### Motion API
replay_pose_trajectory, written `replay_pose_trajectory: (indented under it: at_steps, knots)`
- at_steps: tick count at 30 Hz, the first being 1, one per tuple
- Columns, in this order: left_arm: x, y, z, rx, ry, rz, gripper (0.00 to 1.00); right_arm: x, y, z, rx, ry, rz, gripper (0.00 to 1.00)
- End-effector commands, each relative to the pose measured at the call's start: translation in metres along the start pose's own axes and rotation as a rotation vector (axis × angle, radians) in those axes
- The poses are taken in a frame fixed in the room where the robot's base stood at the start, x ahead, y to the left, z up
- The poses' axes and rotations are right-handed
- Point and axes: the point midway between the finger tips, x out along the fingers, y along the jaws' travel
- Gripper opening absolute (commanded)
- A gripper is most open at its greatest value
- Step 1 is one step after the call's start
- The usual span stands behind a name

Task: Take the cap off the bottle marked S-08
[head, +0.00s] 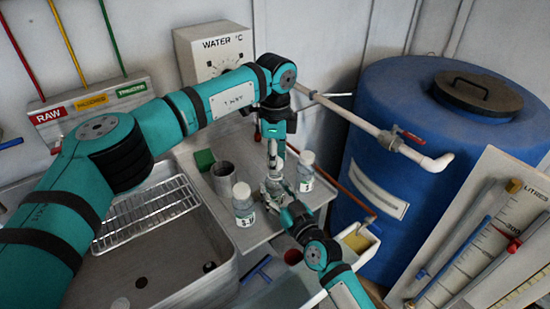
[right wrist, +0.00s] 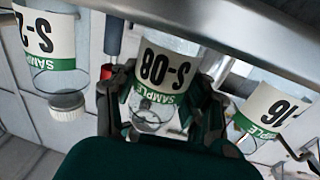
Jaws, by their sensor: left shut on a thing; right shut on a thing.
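The bottle marked S-08 (right wrist: 160,75) shows upside down in the right wrist view, with a white label and green band. My right gripper (right wrist: 158,100) is shut around it, a finger on each side. In the head view my right gripper (head: 275,190) comes in from the lower right, and the grippers mostly hide the bottle. My left gripper (head: 274,158) points down from above at the bottle's top and is shut on its cap. The cap itself is hidden in both views, so I cannot tell whether it is still seated.
Capped sample bottles stand close on both sides, one left (head: 243,206) and one right (head: 305,172). A metal cup (head: 224,178) and green block (head: 204,160) are behind left. A sink with a wire rack (head: 150,212) lies left. A blue tank (head: 385,130) stands right.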

Motion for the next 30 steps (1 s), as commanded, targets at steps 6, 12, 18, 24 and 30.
replay_pose_trajectory:
  at_steps: [6,12,18,24,30]
  knots:
    - [-0.018,-0.001,0.0,0.0,0.001,-0.003,0.0,0.0,0.0,0.001,0.0,-0.001,0.0,0.0]
    - [-0.039,0.0,0.0,0.0,0.001,-0.002,0.0,0.0,0.0,0.001,0.0,-0.001,0.0,0.0]
    - [-0.04,0.0,0.0,0.0,0.001,0.0,0.0,0.0,0.0,0.001,0.0,-0.001,0.0,0.0]
    - [-0.04,0.0,0.0,0.0,0.0,0.0,0.0,0.0,0.0,0.0,0.0,-0.001,0.0,0.71]
    - [-0.04,0.0,0.0,0.0,0.0,0.0,0.0,0.0,0.0,0.0,0.0,0.0,0.0,0.73]
